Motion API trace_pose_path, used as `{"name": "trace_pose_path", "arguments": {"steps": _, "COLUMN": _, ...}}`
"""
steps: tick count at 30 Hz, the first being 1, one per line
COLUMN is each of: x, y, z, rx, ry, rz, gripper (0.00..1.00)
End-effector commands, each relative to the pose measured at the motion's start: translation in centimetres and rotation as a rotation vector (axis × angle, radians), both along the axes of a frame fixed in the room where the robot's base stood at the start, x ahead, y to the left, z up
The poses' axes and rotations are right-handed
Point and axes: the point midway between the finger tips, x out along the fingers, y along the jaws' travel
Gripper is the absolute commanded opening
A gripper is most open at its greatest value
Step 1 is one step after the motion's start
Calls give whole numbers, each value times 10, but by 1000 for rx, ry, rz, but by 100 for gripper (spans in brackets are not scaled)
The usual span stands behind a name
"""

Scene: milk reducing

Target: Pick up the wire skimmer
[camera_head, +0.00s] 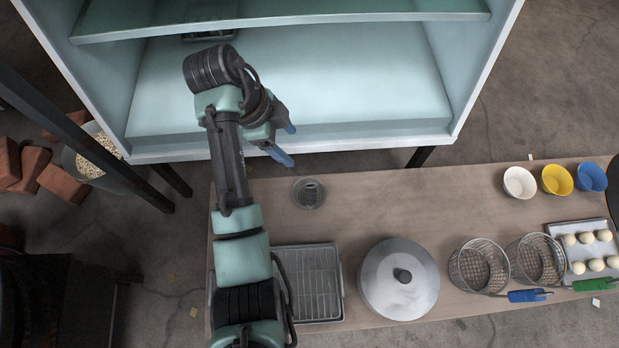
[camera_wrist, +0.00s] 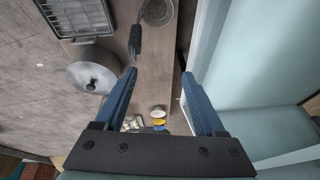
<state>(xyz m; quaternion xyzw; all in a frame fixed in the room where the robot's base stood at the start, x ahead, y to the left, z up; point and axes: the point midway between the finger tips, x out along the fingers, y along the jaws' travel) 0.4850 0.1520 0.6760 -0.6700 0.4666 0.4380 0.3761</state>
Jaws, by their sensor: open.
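The wire skimmer (camera_head: 309,193) looks like a small round grey mesh piece near the back edge of the wooden table, left of its middle. In the wrist view the round mesh (camera_wrist: 158,12) is at the top edge, partly cut off, with a dark handle reaching down and left from it. The handle's tilt is hard to tell. My gripper (camera_head: 288,144) is open and empty, in front of the cabinet and beyond the table's back edge, apart from the skimmer. In the wrist view its blue fingers (camera_wrist: 158,74) are spread with nothing between them.
A pale cabinet (camera_head: 290,130) stands close behind the table (camera_head: 365,200). A wire rack tray (camera_head: 308,322), a domed lid (camera_head: 370,290), two wire baskets (camera_head: 478,266), several bowls (camera_head: 556,180) and an egg tray (camera_head: 575,280) are on the table. Its back middle is clear.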

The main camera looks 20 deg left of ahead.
Motion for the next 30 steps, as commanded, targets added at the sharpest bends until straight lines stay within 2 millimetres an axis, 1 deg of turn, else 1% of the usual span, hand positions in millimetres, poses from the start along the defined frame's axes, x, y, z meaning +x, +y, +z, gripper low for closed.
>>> {"name": "trace_pose_path", "arguments": {"steps": 1, "x": -12, "y": 0, "z": -9, "rx": -26, "ry": 35, "rz": -39, "gripper": 72}}
{"name": "trace_pose_path", "arguments": {"steps": 3, "x": -23, "y": -1, "z": -16, "rx": -53, "ry": 64, "rz": -84, "gripper": 72}}
{"name": "trace_pose_path", "arguments": {"steps": 6, "x": -30, "y": -3, "z": -22, "rx": -72, "ry": 81, "rz": -114, "gripper": 72}}
{"name": "trace_pose_path", "arguments": {"steps": 11, "x": -30, "y": -8, "z": -36, "rx": -75, "ry": 84, "rz": -123, "gripper": 72}}
{"name": "trace_pose_path", "arguments": {"steps": 18, "x": -27, "y": -21, "z": -71, "rx": -73, "ry": 82, "rz": -121, "gripper": 72}}
{"name": "trace_pose_path", "arguments": {"steps": 21, "x": -27, "y": -28, "z": -83, "rx": -74, "ry": 85, "rz": -120, "gripper": 72}}
{"name": "trace_pose_path", "arguments": {"steps": 28, "x": -26, "y": -36, "z": -97, "rx": -72, "ry": 83, "rz": -119, "gripper": 72}}
{"name": "trace_pose_path", "arguments": {"steps": 30, "x": -26, "y": -40, "z": -105, "rx": -72, "ry": 83, "rz": -119, "gripper": 72}}
